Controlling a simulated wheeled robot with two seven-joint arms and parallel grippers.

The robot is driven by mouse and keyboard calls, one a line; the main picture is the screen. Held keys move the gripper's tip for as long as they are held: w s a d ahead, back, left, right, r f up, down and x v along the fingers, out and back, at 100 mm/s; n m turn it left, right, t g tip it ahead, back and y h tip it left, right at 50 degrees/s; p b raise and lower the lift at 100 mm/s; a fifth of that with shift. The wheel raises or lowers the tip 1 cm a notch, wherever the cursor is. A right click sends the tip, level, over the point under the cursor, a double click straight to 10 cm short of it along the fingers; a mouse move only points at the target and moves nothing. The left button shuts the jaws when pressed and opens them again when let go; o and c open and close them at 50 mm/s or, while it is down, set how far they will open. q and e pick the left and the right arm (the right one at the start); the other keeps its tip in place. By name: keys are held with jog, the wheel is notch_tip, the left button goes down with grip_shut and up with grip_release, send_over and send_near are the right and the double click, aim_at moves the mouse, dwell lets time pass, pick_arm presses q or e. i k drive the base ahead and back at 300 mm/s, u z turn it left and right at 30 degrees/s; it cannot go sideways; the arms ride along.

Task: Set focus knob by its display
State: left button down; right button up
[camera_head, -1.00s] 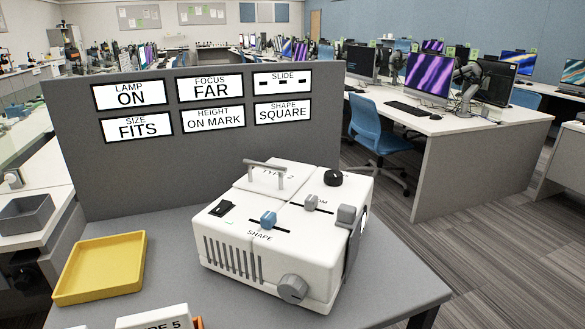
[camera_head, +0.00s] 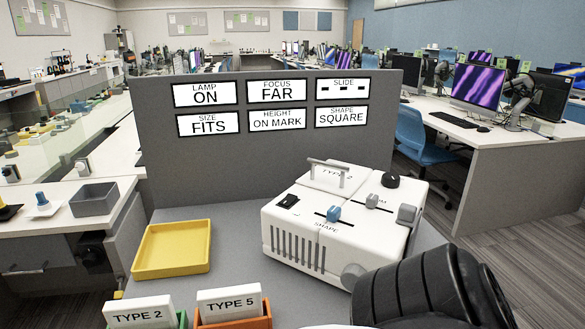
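A white projector-like device (camera_head: 300,222) stands on the grey table. The FOCUS panel (camera_head: 277,91) on the board behind it reads FAR. A large grey round knob (camera_head: 353,274) is on the device's front face, partly behind my dark arm. A black knob (camera_head: 390,180) sits on top at the back right. No focus label is readable on the device, so I cannot tell which knob it names. My black right arm comes in from the lower right and covers the device's front right corner. Neither gripper's fingers are visible.
Other panels read LAMP ON, SIZE FITS, HEIGHT ON MARK and SHAPE SQUARE. The device also carries a blue slider knob (camera_head: 334,213), a grey slider knob (camera_head: 372,201) and a black switch (camera_head: 287,201). A yellow tray (camera_head: 141,255) and boxes of TYPE 2 and TYPE 5 cards stand left.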

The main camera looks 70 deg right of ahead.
aim_at(390, 180)
jog(key=u, duration=0.2)
jog(key=k, duration=1.15)
jog(key=z, duration=1.5)
